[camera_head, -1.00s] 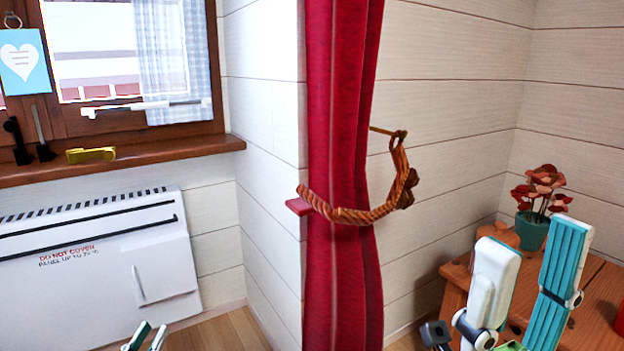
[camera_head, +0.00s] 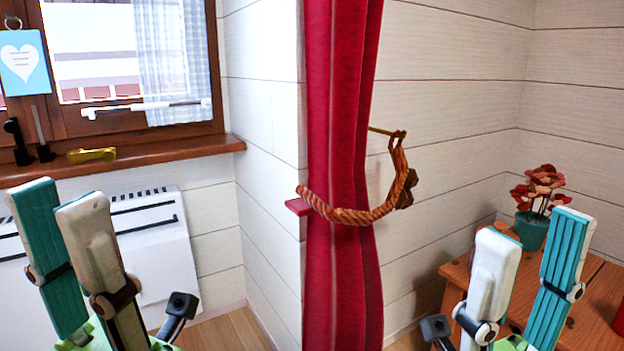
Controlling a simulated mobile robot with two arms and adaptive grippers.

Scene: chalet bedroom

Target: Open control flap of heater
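The white heater (camera_head: 160,215) is on the wall under the window at the left. Its control flap (camera_head: 165,262) is at the heater's right end and looks shut; its lower left part is hidden behind my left gripper. My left gripper (camera_head: 55,195) is raised in front of the heater, its two fingers apart with nothing seen between them. It hides much of the heater's front. My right gripper (camera_head: 532,228) is at the lower right, in front of the wooden table, with its fingers apart and empty.
A red curtain (camera_head: 342,270) with a rope tieback (camera_head: 345,215) hangs between the heater and the table. A wooden table (camera_head: 455,275) with a flower pot (camera_head: 532,229) stands at the right. The window sill (camera_head: 190,148) juts out above the heater.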

